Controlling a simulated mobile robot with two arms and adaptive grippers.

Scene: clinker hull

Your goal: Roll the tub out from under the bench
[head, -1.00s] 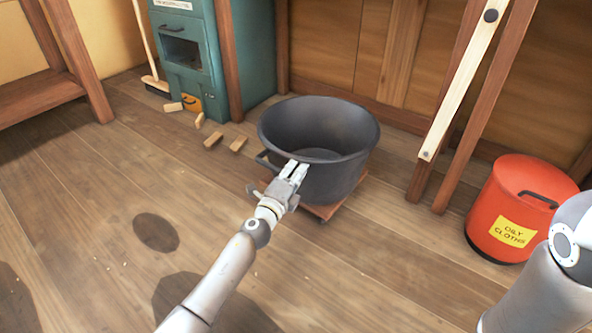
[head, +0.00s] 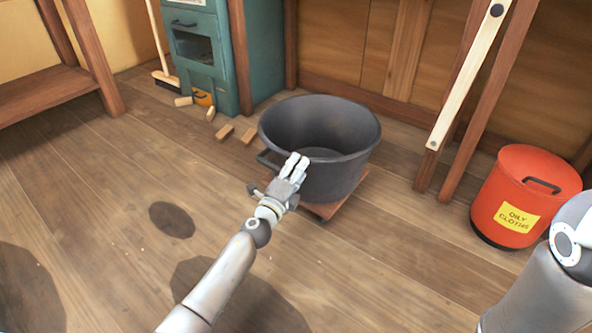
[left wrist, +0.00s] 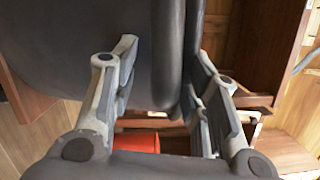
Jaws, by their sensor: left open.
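The tub (head: 335,178) is a large dark grey pot with a side handle (head: 268,160). It sits upright on a low reddish-brown board (head: 325,211) on open floor. My left gripper (head: 298,165) is at the tub's near left rim. In the left wrist view its open fingers (left wrist: 165,85) stand on either side of the tub's rim (left wrist: 180,50); I cannot tell whether they touch it. A brown wooden bench-like frame (head: 50,92) stands at the far left, well apart from the tub. My right gripper is out of view.
A teal stove (head: 218,62) and a broom (head: 165,75) stand at the back left, with several small wood blocks (head: 225,132) on the floor. Wooden posts (head: 476,125) and a red oily-cloths bin (head: 507,190) are at right. The floor at front left is clear.

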